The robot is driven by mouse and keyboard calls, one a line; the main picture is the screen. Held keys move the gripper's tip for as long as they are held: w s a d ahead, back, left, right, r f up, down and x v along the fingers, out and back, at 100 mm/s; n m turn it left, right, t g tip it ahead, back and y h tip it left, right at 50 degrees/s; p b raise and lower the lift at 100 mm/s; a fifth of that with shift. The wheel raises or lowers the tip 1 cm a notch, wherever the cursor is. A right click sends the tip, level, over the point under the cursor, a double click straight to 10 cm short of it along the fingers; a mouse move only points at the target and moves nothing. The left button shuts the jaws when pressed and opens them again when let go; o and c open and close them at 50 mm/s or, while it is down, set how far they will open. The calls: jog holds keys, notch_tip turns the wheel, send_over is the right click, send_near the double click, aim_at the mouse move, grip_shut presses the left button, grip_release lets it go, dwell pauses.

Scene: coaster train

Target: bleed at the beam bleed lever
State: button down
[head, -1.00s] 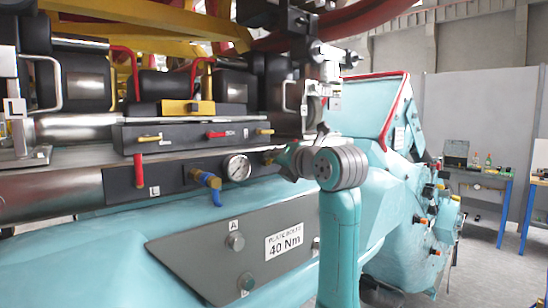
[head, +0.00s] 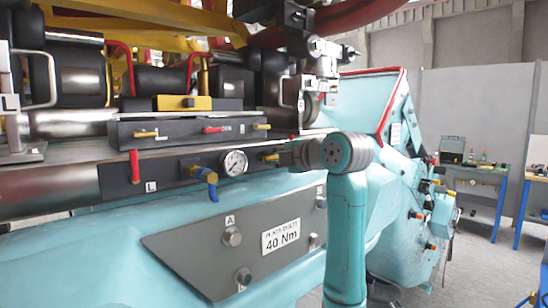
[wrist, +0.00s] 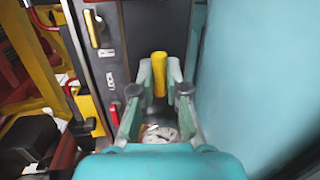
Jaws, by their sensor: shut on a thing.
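My gripper (wrist: 160,72) is shut on a short yellow lever (wrist: 159,84), which stands between its two teal fingertips in the wrist view. In the head view the yellow lever (head: 270,157) sticks out of the dark lower panel (head: 250,160), right of the round gauge. My gripper (head: 284,153) reaches it from the right, with its fingers small and partly hidden by my own wrist. The label of this lever is not readable, so I cannot confirm it as the beam bleed lever. The gauge (head: 234,162) also shows between the fingers in the wrist view (wrist: 160,134).
A red lever (head: 135,166) and a blue-handled brass valve (head: 209,181) sit left of the gauge. A block above carries several small levers (head: 213,130). The teal body and its "40 Nm" plate (head: 281,236) lie below. Workbenches (head: 475,172) stand far right.

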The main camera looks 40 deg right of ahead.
jog(key=shift+f+m, duration=0.1)
jog(key=shift+m, duration=0.3)
jog(key=c, duration=1.2)
grip_release()
jog(key=v, duration=1.2)
jog(key=shift+d, duration=0.1)
